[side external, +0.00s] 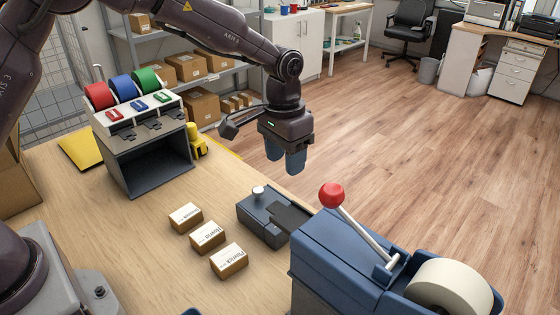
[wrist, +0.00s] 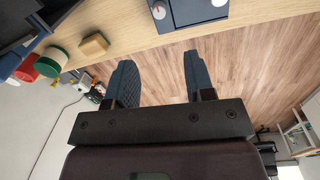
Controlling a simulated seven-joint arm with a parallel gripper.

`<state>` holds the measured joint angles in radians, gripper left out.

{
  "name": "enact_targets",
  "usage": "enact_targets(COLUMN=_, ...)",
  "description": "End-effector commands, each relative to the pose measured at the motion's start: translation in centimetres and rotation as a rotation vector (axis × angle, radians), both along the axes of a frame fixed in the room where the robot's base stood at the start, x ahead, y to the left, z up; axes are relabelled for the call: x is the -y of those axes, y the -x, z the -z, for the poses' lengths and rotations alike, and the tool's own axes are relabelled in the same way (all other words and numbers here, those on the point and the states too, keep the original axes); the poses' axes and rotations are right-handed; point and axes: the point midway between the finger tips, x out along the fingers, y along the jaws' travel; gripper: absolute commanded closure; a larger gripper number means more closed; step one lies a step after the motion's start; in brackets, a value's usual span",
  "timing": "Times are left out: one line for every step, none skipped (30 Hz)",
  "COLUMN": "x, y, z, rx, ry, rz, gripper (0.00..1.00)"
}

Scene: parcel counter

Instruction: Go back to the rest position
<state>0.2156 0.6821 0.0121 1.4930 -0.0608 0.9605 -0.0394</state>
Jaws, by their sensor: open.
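My gripper (side external: 284,160) hangs in the air past the far right edge of the counter, above the floor and clear of everything. In the wrist view my gripper (wrist: 158,82) shows its two dark blue fingers apart, with only floor between them. In the side view one finger partly covers the other. Three small labelled boxes stand in a diagonal row on the counter: a back box (side external: 185,217), a middle box (side external: 207,237) and a front box (side external: 229,261). None touches my gripper.
A dispenser with red, blue and green rolls (side external: 124,87) stands on the counter over a dark open bin (side external: 160,170). A dark blue device with a silver knob (side external: 258,192) sits right of the boxes. A blue machine with a red-knobbed lever (side external: 332,195) is at front right. Floor is open beyond.

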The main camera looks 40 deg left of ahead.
Motion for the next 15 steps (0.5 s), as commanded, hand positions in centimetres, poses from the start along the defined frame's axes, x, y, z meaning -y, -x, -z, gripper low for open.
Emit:
enact_targets(x=-0.1, y=0.4, z=0.4, rx=-0.013, ry=-0.005, rz=0.003, gripper=0.51)
enact_targets(x=-0.2, y=0.8, z=0.8, rx=-0.024, ry=-0.007, rz=0.004, gripper=0.51)
enact_targets(x=-0.4, y=1.6, z=1.2, rx=-0.042, ry=-0.013, rz=0.008, gripper=0.51)
enact_targets(x=-0.5, y=2.1, z=1.1, rx=-0.048, ry=-0.015, rz=0.010, gripper=0.51)
enact_targets(x=-0.8, y=2.8, z=0.8, rx=-0.052, ry=-0.018, rz=0.012, gripper=0.51)
enact_targets(x=-1.2, y=3.8, z=0.0, rx=-0.051, ry=-0.020, rz=0.013, gripper=0.51)
enact_targets(x=-1.5, y=4.4, z=-0.7, rx=-0.047, ry=-0.020, rz=0.012, gripper=0.51)
enact_targets(x=-1.9, y=5.2, z=-1.4, rx=-0.041, ry=-0.021, rz=0.011, gripper=0.51)
enact_targets(x=-2.4, y=6.2, z=-2.5, rx=-0.030, ry=-0.020, rz=0.008, gripper=0.51)
enact_targets(x=-2.8, y=7.0, z=-3.3, rx=-0.021, ry=-0.019, rz=0.006, gripper=0.51)
enact_targets(x=-3.2, y=7.8, z=-4.2, rx=-0.011, ry=-0.019, rz=0.002, gripper=0.51)
enact_targets(x=-3.7, y=8.9, z=-5.3, rx=0.004, ry=-0.018, rz=-0.002, gripper=0.51)
enact_targets(x=-4.1, y=9.8, z=-6.0, rx=0.017, ry=-0.017, rz=-0.006, gripper=0.51)
enact_targets(x=-4.5, y=10.7, z=-6.8, rx=0.031, ry=-0.016, rz=-0.009, gripper=0.51)
enact_targets(x=-5.1, y=11.9, z=-7.9, rx=0.051, ry=-0.015, rz=-0.015, gripper=0.51)
